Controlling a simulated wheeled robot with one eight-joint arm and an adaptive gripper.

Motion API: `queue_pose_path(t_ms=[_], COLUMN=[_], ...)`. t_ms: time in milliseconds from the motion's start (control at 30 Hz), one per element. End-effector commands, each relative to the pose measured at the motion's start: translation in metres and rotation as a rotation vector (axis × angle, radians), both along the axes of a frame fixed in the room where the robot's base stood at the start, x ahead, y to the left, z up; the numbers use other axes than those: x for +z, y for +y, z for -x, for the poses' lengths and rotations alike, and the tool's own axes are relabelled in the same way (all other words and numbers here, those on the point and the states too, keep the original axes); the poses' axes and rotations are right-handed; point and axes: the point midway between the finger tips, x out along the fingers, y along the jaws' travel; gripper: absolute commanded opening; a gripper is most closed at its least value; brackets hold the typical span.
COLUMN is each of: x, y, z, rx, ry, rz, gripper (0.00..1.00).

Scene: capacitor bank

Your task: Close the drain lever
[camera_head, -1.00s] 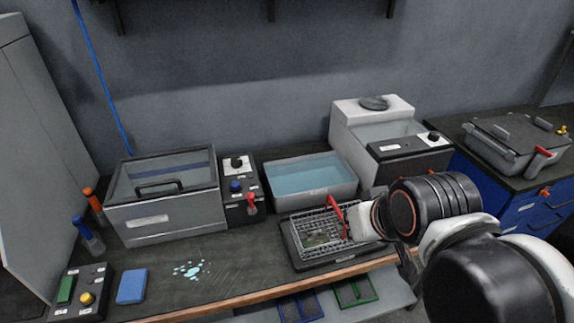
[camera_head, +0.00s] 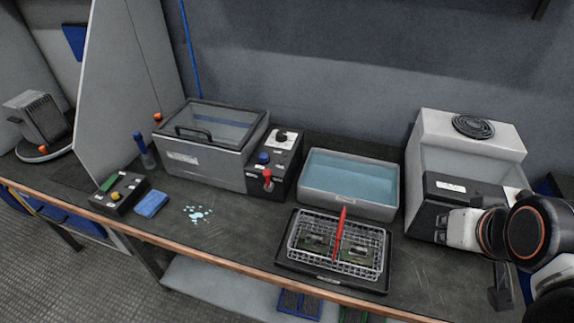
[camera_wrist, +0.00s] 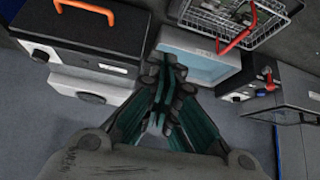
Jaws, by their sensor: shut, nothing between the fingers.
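A red-knobbed lever (camera_head: 267,178) stands on the front of the black control box (camera_head: 284,160), beside the lidded tank (camera_head: 205,145). It also shows in the wrist view (camera_wrist: 270,82). An orange handle (camera_wrist: 85,12) sits on the dark front of the white machine (camera_head: 470,135); in the head view it is hidden. I cannot read which of the two is labelled drain. My gripper (camera_wrist: 165,68) is shut and empty, in the air before the water basin and apart from both levers. In the head view my arm is at the right edge and the fingertips are unclear.
A wire basket (camera_head: 302,258) with green boards and a red handle (camera_head: 340,230) sits on a black tray. Behind it is the basin of water (camera_head: 350,182). A button box (camera_head: 120,192), a blue sponge (camera_head: 151,203) and a small puddle (camera_head: 196,214) lie at left. The front-left bench is mostly clear.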

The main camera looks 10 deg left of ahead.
Motion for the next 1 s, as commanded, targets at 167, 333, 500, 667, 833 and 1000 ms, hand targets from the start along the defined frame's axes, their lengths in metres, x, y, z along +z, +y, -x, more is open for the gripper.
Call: queue_pose_path(t_ms=[167,333,500,667,833,1000], x=[0.001,0.007,0.015,0.016,0.011,0.000], y=[0.001,0.015,0.047,0.083,0.124,0.166], z=[-0.001,-0.019,-0.056,-0.093,-0.127,-0.157], rx=[0.000,0.004,0.009,0.011,0.012,0.014], ry=[0.000,-0.002,0.000,0.009,0.028,0.054], rz=[-0.004,-0.052,-0.166,-0.286,-0.414,-0.540], gripper=[0.00,0.00,0.00,0.00,0.00,0.00])
